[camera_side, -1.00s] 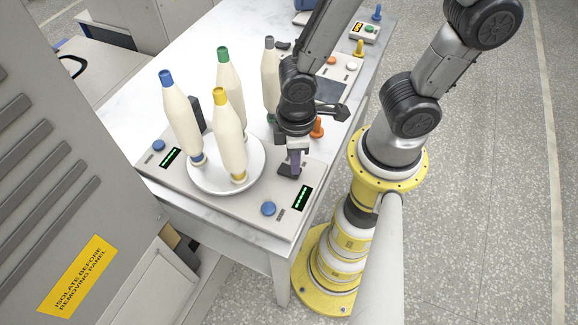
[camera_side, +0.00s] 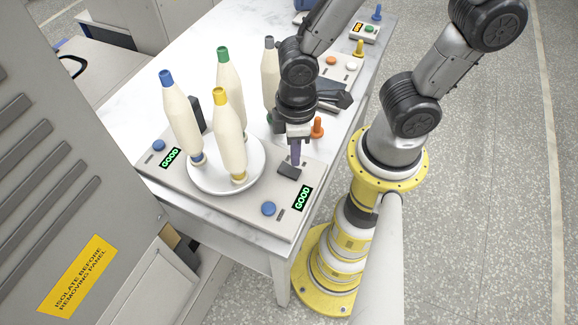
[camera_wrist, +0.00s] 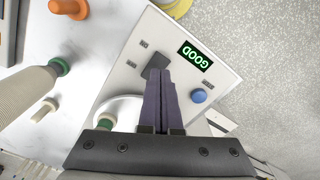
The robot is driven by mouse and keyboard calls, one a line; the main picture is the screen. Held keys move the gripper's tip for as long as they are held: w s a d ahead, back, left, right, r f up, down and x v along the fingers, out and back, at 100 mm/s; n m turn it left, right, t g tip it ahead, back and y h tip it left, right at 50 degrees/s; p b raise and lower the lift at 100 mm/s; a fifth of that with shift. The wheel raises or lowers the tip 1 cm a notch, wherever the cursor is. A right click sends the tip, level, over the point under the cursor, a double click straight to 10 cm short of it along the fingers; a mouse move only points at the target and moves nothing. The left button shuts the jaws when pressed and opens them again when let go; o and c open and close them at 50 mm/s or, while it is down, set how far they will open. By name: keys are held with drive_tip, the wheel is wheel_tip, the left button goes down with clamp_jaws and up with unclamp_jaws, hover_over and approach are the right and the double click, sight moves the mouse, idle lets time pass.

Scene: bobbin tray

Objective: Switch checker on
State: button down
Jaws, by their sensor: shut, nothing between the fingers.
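The checker (camera_side: 262,222) is a pale flat panel on the white table. Its two displays, the near right one (camera_side: 302,199) and the far left one (camera_side: 171,158), glow green with "GOOD". A dark switch (camera_side: 288,171) sits on the panel between the round white plate (camera_side: 256,180) and the near display; it also shows in the wrist view (camera_wrist: 157,62). My gripper (camera_side: 296,163) is shut and empty, pointing down at the switch. Its fingertips, also in the wrist view (camera_wrist: 160,76), are just over the switch's edge; I cannot tell whether they touch.
Blue-capped (camera_side: 180,115), yellow-capped (camera_side: 229,130) and green-capped (camera_side: 230,85) bobbins stand on the plate. A grey-topped bobbin (camera_side: 269,80) stands behind. Blue buttons (camera_side: 268,209) are on the panel. An orange peg (camera_side: 317,126) is right of my gripper. A grey cabinet (camera_side: 60,150) stands at left.

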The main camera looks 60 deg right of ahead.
sight(295, 172)
wheel_tip(295, 172, up, 3)
drive_tip(key=shift+r, duration=0.2)
idle(0.5)
